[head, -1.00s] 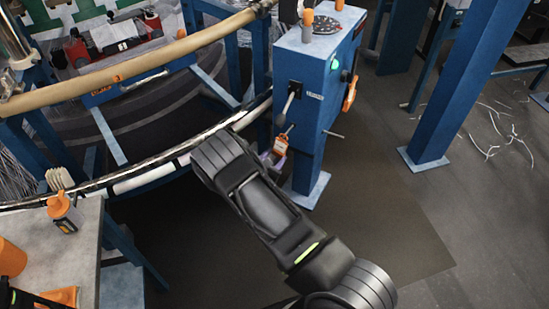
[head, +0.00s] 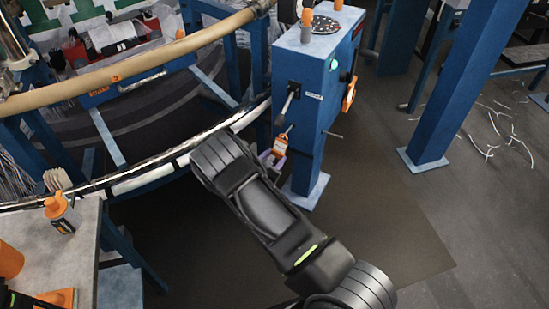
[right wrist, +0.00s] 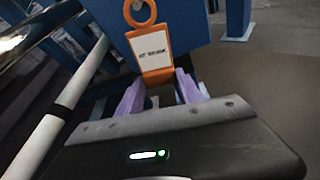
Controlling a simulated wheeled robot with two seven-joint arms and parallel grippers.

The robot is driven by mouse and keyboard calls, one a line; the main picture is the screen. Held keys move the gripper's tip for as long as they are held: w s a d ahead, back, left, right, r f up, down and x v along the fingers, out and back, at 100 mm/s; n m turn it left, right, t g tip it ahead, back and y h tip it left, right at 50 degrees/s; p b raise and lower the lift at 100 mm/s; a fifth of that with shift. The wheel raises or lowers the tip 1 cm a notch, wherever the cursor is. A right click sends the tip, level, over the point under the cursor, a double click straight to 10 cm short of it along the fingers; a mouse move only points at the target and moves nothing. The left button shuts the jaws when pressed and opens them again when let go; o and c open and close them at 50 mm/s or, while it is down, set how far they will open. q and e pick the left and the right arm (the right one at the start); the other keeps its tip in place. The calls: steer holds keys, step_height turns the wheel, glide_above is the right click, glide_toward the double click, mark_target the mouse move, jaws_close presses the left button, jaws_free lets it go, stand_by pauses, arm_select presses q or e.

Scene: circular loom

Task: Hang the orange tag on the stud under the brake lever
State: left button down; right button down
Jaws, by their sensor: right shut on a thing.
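The orange tag (head: 280,146) has a white label and a ring at its top; it also shows in the right wrist view (right wrist: 153,52). My right gripper (head: 277,158) is shut on the tag's lower end, its purple fingers on either side. The tag is upright in front of the blue post. The brake lever (head: 287,104) is on the face of the blue post (head: 312,70), just above the tag. My left gripper is not visible.
A curved loom rail (head: 150,165) passes left of my right arm. An orange hook-like handle (head: 349,95) and a thin rod (head: 334,135) stick out right of the post.

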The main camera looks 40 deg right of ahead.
steer(key=c, duration=0.7)
jaws_free()
steer(key=shift+f, duration=0.1)
steer(key=shift+a, duration=0.1)
steer(key=shift+s+a+r+p, duration=0.25)
steer(key=shift+s+a+p, duration=0.05)
steer(key=shift+a+p, duration=0.2)
steer(key=p+v, duration=0.2)
steer(key=v, duration=0.5)
steer(key=shift+a+f+p, duration=0.25)
steer(key=shift+a+p, duration=0.05)
steer(key=shift+a, duration=0.05)
steer(key=shift+s, duration=0.1)
